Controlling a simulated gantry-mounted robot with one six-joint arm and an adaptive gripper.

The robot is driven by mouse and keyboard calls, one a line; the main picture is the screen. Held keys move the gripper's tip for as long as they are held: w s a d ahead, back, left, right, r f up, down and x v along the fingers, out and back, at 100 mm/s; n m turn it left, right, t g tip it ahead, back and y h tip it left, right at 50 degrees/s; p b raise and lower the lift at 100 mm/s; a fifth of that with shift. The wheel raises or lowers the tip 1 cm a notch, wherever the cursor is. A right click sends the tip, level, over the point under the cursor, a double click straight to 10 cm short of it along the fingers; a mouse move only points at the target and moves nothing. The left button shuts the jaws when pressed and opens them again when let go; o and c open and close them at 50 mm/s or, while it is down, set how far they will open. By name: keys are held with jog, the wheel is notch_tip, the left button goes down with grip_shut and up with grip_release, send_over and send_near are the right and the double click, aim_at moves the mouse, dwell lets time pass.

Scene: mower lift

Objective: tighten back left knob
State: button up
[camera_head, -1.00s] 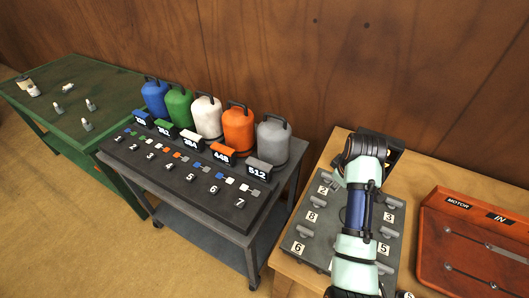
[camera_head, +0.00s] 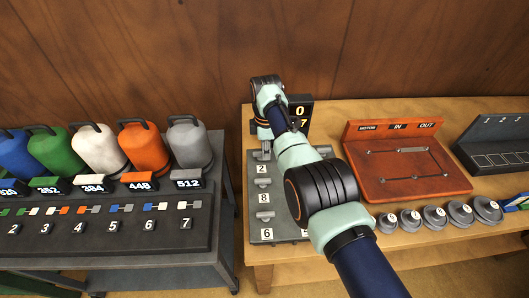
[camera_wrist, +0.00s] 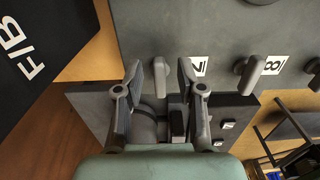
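A grey board (camera_head: 254,200) with several numbered lever knobs lies on the wooden table. The back left knob, by label 2 (camera_head: 262,169), is at the board's back left corner, with my gripper (camera_head: 264,143) right over it in the head view. In the wrist view, my gripper (camera_wrist: 160,83) has its two fingers apart, one on each side of this grey knob (camera_wrist: 161,75). Gaps seem to show on both sides, but I cannot tell whether the fingers touch it. The knob by label 8 (camera_wrist: 249,74) stands to the right. My arm hides the board's right side.
A black display (camera_head: 301,115) stands just behind the board. An orange tray (camera_head: 412,177) and several round grey weights (camera_head: 435,218) are to the right. A cart (camera_head: 190,250) with coloured canisters stands left, across a gap.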

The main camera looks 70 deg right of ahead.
jog(key=shift+f, duration=0.3)
jog(key=shift+c, duration=0.3)
grip_shut()
